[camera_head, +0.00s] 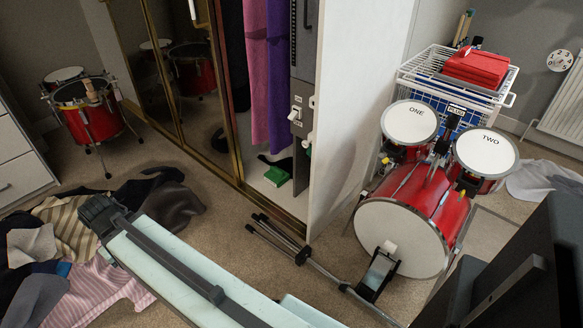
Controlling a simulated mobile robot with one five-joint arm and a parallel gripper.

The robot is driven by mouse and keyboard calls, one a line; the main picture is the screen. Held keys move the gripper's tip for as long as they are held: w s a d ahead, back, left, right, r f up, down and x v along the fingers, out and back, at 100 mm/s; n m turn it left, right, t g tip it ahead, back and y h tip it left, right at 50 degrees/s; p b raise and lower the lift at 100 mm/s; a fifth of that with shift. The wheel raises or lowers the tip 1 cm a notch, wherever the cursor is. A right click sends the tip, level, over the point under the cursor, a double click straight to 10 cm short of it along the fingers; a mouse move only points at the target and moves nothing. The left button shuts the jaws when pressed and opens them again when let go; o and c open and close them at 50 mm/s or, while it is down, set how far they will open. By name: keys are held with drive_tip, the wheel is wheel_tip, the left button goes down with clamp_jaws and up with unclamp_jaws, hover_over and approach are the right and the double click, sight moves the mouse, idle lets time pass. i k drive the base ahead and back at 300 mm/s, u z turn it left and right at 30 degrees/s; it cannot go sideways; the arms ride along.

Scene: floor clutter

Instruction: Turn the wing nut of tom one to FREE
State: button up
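Tom one (410,122) is the left of two small red toms, with a white head marked ONE. It sits above the red bass drum (403,235). Tom two (487,152), marked TWO, is beside it on the right. Dark and metal mounting hardware (438,150) stands between the toms. The wing nut of tom one is too small or hidden to make out, and I see no FREE mark. I cannot make out my gripper in this view.
A bass pedal (377,272) and dark stand legs (300,252) lie before the drum. A long pale teal slab with a dark rail (190,268) crosses the lower left. A dark bulky shape (530,265) blocks the lower right. A white wire basket (420,78) stands behind the toms.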

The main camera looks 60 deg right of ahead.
sight(392, 159)
drive_tip(key=z, duration=1.1)
drive_tip(key=k, duration=1.25)
drive_tip(key=u, duration=0.7)
drive_tip(key=i, duration=1)
drive_tip(key=z, duration=0.05)
